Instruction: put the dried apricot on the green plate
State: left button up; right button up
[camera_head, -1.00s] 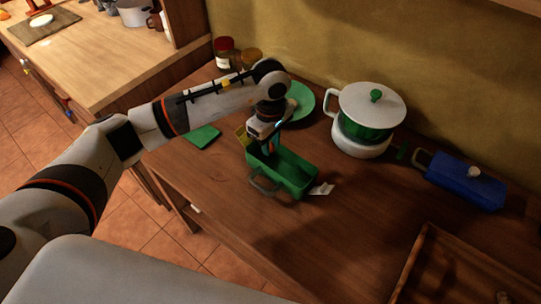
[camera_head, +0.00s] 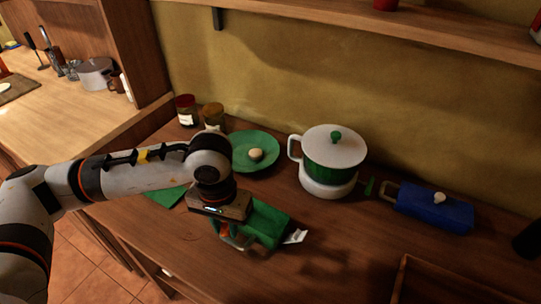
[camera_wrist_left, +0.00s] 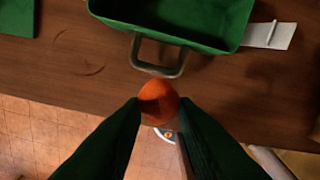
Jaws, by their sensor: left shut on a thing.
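The dried apricot (camera_wrist_left: 158,92), orange and rounded, is between the fingertips of my left gripper (camera_wrist_left: 158,104) in the left wrist view. My left gripper is shut on it. In the head view my left gripper (camera_head: 234,238) points down at the front left of the green pan, and the wrist hides most of the apricot. The green plate (camera_head: 269,142) lies behind my left wrist, near the wall, with a round beige item (camera_head: 256,154) on it. My right gripper is not in view.
A green pan (camera_head: 270,220) with a metal handle stands just beyond the gripper, a white card (camera_head: 295,237) beside it. A lidded pot (camera_head: 330,160), a blue box (camera_head: 432,206) and two jars (camera_head: 186,110) stand near the wall. A wooden tray (camera_head: 440,280) is at front right.

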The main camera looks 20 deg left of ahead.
aim_at(241, 151)
jog(key=j+z, duration=0.3)
jog(key=z, duration=0.15)
jog(key=j+z, duration=0.7)
jog(key=z, duration=0.15)
jog(key=k+j, duration=0.1)
jog(key=j, duration=0.3)
jog(key=k+j+z, duration=0.1)
jog(key=j, duration=0.3)
jog(key=k+j, duration=0.2)
jog(key=j, duration=0.2)
jog(key=i+z, duration=0.05)
